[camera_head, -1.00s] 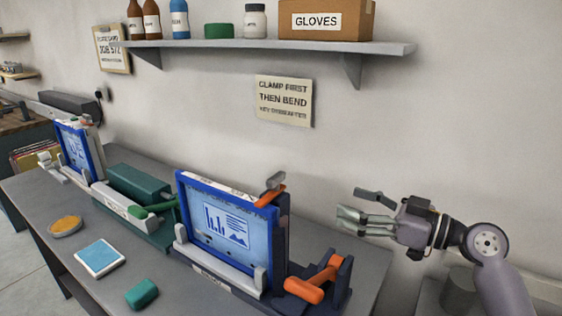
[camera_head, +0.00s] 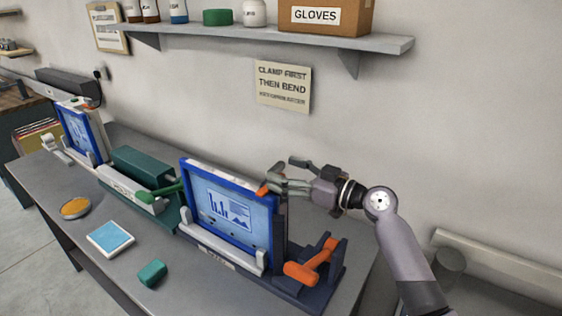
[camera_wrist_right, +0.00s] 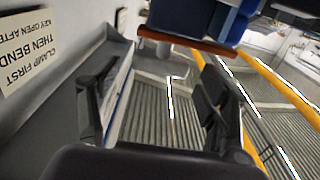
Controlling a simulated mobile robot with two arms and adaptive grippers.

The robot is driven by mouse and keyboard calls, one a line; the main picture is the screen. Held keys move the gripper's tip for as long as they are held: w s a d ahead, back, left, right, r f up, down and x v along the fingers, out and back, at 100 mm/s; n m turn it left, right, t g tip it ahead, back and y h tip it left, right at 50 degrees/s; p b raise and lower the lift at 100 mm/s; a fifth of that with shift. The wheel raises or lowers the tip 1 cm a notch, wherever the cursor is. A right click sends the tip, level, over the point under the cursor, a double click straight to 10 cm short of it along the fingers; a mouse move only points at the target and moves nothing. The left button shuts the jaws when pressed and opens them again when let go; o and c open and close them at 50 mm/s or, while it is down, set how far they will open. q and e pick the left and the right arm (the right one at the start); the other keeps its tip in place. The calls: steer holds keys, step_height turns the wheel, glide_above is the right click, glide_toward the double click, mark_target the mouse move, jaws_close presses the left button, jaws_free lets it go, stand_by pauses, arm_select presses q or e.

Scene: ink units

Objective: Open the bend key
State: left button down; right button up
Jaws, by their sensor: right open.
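A blue-framed unit (camera_head: 225,210) stands on the bench with a chart picture on its front. My left gripper is not in view.
An orange crank (camera_head: 311,262) sits on a dark bracket right of the unit. A green block (camera_head: 152,273), a blue-white pad (camera_head: 110,238) and an orange disc (camera_head: 75,208) lie in front. A green fixture (camera_head: 145,168) stands left. A shelf (camera_head: 350,45) hangs above.

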steer(key=shift+x, duration=0.85)
steer(key=shift+c, duration=0.2)
steer(key=c, duration=1.6)
jaws_close()
